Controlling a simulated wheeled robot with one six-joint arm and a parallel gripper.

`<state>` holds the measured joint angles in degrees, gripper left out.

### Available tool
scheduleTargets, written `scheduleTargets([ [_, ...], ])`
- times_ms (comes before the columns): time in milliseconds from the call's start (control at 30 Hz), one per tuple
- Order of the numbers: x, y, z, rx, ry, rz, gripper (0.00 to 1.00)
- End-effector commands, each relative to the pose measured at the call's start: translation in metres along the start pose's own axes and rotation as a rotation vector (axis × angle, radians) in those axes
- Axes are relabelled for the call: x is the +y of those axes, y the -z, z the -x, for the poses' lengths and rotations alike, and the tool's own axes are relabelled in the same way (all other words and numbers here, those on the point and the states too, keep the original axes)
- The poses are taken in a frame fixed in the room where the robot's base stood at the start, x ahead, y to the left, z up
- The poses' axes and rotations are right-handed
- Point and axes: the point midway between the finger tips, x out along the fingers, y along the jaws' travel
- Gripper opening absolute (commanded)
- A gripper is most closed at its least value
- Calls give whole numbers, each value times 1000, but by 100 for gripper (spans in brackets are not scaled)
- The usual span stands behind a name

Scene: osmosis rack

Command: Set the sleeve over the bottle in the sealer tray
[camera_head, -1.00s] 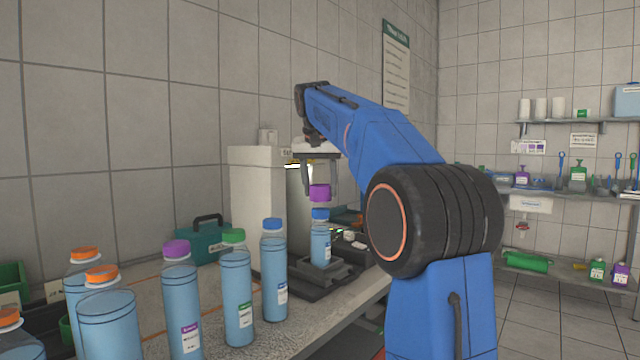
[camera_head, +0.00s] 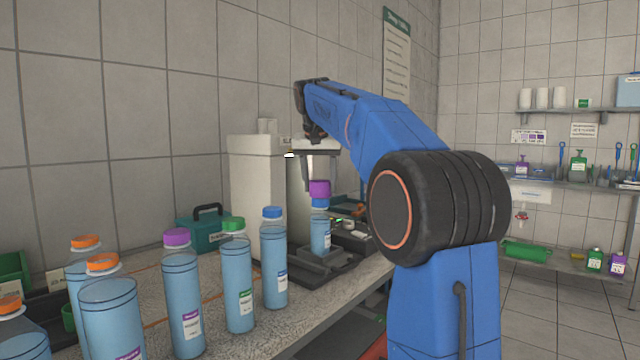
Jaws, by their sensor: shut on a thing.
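The purple sleeve (camera_head: 319,189) is held upright in my gripper (camera_head: 320,180), whose fingers come down from above and are shut on it. The bottle (camera_head: 320,234) is blue with a blue cap and a label, and stands upright in the dark sealer tray (camera_head: 325,263). The sleeve is right above the bottle, and its lower edge is at or just over the cap. The blue cap still shows below the sleeve. I cannot tell whether they touch or whether the sleeve is exactly centred in depth.
A tall pale sealer housing (camera_head: 258,185) stands behind and left of the tray. Several blue-filled bottles with orange, purple, green and blue caps line the counter (camera_head: 285,335) at the front left. A teal toolbox (camera_head: 204,230) stands by the wall.

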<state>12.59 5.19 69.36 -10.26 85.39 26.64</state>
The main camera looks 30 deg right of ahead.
Motion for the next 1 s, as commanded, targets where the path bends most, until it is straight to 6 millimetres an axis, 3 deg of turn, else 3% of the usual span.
scheduleTargets([
  [367,0,-1,-1,0,0,0,31],
  [400,0,-1,-1,0,0,0,56],
  [500,0,-1,-1,0,0,0,73],
  [833,0,-1,1,1,0,0,73],
  [1000,-1,-1,19,2,1,1,73],
])
